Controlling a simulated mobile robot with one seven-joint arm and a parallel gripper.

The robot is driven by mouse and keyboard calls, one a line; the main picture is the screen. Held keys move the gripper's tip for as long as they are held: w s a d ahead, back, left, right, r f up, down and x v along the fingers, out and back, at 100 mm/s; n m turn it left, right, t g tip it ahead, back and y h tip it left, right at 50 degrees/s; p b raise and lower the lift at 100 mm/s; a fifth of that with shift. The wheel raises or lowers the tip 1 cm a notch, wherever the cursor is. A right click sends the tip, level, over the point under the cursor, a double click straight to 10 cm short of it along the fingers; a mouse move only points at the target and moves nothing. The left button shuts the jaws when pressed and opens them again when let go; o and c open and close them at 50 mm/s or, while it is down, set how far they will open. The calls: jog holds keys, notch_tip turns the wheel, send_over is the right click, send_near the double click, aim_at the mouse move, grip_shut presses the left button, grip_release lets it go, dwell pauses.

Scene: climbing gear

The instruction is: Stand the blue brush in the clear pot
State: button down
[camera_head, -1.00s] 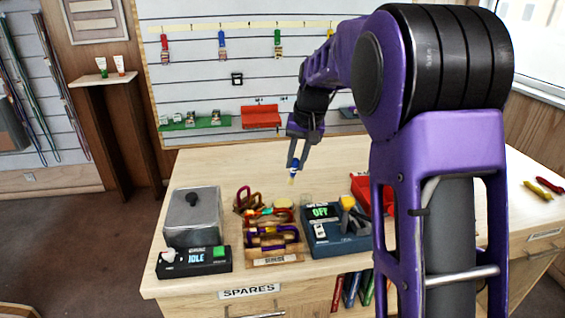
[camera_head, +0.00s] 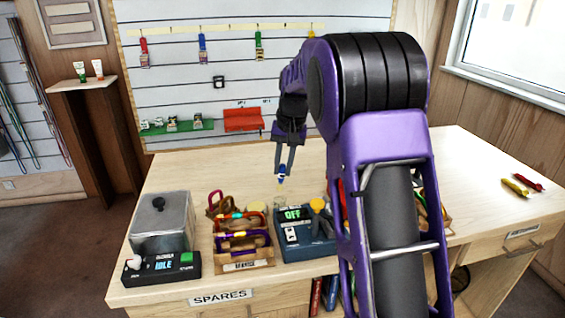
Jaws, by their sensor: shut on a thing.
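My gripper (camera_head: 282,170) hangs above the middle of the table, fingers pointing down. It is shut on the blue brush (camera_head: 281,181), of which only a small blue part shows below the fingertips. The brush is in the air, roughly upright. A faint, see-through shape that looks like the clear pot (camera_head: 281,199) stands on the table behind the blue device, a little below the brush in the picture. Its rim and contents are too small to make out, and I cannot tell whether the brush is directly over it.
A blue device (camera_head: 305,240) reading OFF stands at the table front. A wooden tray (camera_head: 246,265) of carabiners and a grey lidded box (camera_head: 162,225) are to its left. Red and yellow items (camera_head: 528,183) lie far right. The table behind the tray is largely clear.

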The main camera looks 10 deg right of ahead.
aim_at(282, 182)
jog(key=shift+f+b, duration=0.45)
jog(key=shift+f, duration=0.45)
jog(key=shift+f, duration=0.25)
jog(key=shift+f+b, duration=0.4)
jog(key=shift+f, duration=0.35)
jog(key=shift+f, duration=0.4)
jog(key=shift+f+b, duration=0.5)
jog(key=shift+f, duration=0.2)
jog(key=c, duration=0.7)
grip_release()
jog(key=shift+r, duration=0.15)
